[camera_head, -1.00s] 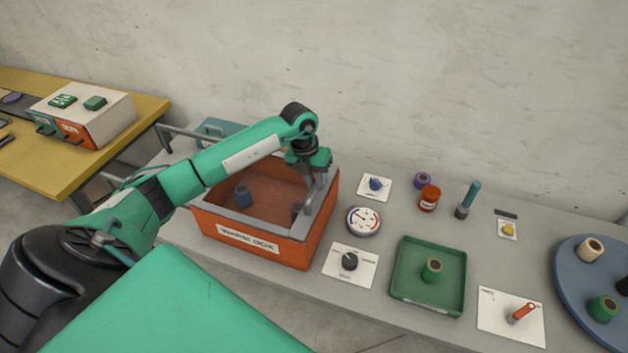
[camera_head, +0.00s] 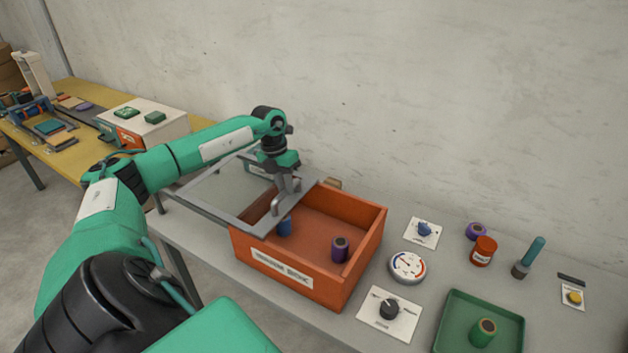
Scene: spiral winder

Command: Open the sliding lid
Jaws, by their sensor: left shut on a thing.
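The orange box (camera_head: 300,275) stands on the grey table, and its right part is open from above. The sliding lid (camera_head: 222,212) is a grey frame with a see-through middle. It sticks out past the box's left side and still covers the left part of the box. My left gripper (camera_head: 286,192) is shut at the lid's right end, on what looks like its handle; the fingers partly hide the grip. A blue spool (camera_head: 285,227) and a purple spool (camera_head: 340,249) stand inside the box. My right gripper is not in view.
Right of the box are a dial gauge (camera_head: 407,266), a black knob (camera_head: 389,309), a blue knob (camera_head: 424,229), a red jar (camera_head: 483,251) and a green tray (camera_head: 450,325) with a green spool. A yellow table (camera_head: 75,100) with a white box (camera_head: 150,122) stands at left.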

